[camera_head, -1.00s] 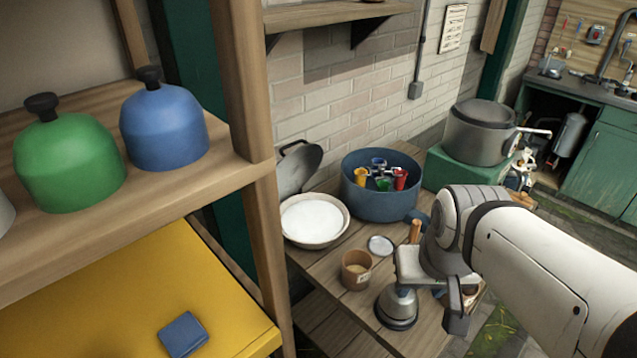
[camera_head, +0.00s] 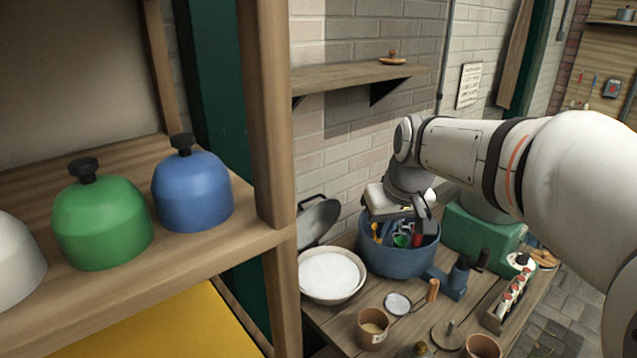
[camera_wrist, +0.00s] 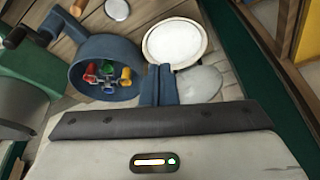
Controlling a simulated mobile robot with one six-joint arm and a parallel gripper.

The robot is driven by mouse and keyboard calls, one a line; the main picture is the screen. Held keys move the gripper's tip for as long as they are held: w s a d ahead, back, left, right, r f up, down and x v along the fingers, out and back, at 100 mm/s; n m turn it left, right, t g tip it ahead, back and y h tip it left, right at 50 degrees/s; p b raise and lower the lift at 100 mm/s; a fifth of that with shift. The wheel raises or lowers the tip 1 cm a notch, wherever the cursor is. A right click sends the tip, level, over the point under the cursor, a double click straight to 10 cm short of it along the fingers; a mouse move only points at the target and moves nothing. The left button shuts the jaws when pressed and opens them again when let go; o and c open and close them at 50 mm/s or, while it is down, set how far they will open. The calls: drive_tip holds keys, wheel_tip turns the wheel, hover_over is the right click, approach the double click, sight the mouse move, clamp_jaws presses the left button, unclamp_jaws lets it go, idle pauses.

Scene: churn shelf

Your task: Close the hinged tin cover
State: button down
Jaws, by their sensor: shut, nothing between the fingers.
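A shallow pale tin (camera_head: 332,290) with white contents stands on the wooden table; it also shows in the wrist view (camera_wrist: 148,47). Its round grey hinged cover (camera_head: 319,220) stands open, tilted up behind the tin near the brick wall. The cover also shows in the wrist view (camera_wrist: 205,84), beyond the tin's rim. My gripper (camera_head: 421,207) is shut and empty, above the blue pot to the right of the tin. In the wrist view its fingers (camera_wrist: 158,72) are together, beside the cover's edge in the picture; I cannot tell the depth gap.
The blue pot (camera_head: 385,262) holds several coloured cups. A green block (camera_head: 478,240) stands to its right. A brown cup (camera_head: 372,330) and a small round lid (camera_head: 398,304) lie in front. A shelf post (camera_head: 268,130) rises at left; a wall shelf (camera_head: 360,78) hangs above.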

drive_tip(key=w+a+r+n+y+p, duration=0.15)
drive_tip(key=w+a+n, duration=0.35)
drive_tip(key=w+a, duration=1.25)
drive_tip(key=w+p+x, duration=0.1)
drive_tip(key=p+x, duration=0.1)
drive_tip(key=x, duration=0.7)
drive_tip(key=shift+w+d+y, duration=0.3)
drive_tip(key=shift+w+y, duration=0.05)
drive_tip(key=shift+b, duration=0.35)
